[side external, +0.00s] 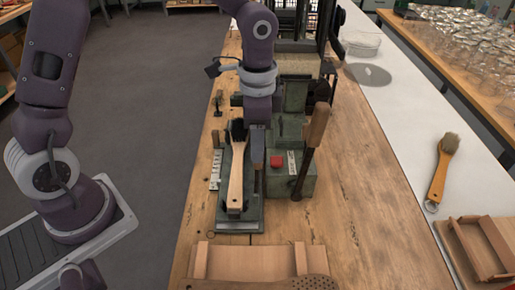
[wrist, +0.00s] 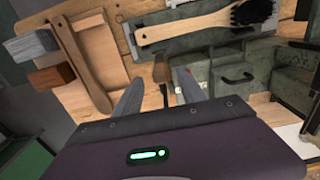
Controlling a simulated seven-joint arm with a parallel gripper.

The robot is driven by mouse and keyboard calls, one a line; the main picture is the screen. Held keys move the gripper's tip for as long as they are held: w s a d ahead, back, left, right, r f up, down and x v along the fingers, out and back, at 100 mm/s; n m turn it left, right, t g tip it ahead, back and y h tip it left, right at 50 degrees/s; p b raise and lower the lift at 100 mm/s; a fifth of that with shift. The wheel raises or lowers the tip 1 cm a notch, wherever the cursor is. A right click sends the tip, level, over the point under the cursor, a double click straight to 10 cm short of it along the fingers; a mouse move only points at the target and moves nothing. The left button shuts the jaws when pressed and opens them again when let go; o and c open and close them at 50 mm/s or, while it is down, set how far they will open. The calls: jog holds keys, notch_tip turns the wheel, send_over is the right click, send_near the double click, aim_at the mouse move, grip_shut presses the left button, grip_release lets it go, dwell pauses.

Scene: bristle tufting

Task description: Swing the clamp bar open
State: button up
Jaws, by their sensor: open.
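A brush with a pale wooden handle and black bristles (side external: 236,182) lies in a long grey-green fixture (side external: 252,222). It also shows at the top of the wrist view (wrist: 195,24). My gripper (side external: 257,158) points down close to the right of the brush handle. In the wrist view its two fingers (wrist: 158,88) are apart, with nothing seen held between them. A dark lever with a wooden grip (side external: 317,124) stands upright right of the fixture. I cannot tell for certain which part is the clamp bar; my arm hides part of the machine.
A red button (side external: 277,161) sits on a green block beside the fixture. A wooden tray (side external: 250,262) lies at the front of the bench. Another brush (side external: 440,170) lies on the white surface at right. The right side of the wooden bench is clear.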

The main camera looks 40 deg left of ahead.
notch_tip(320, 180, up, 4)
jog(key=shift+r, duration=0.55)
jog(key=shift+s+r, duration=0.1)
jog(key=shift+r, duration=0.05)
jog(key=s+a+r+n+t, duration=0.2)
jog(key=s+a+r+n, duration=0.1)
jog(key=s, duration=0.6)
jog(key=s+a+r+n+t, duration=0.3)
jog(key=s+r+n, duration=0.2)
jog(key=s, duration=0.5)
jog(key=shift+s+a+r+n+t, duration=0.3)
jog(key=shift+a+n, duration=0.1)
jog(key=shift+n, duration=0.1)
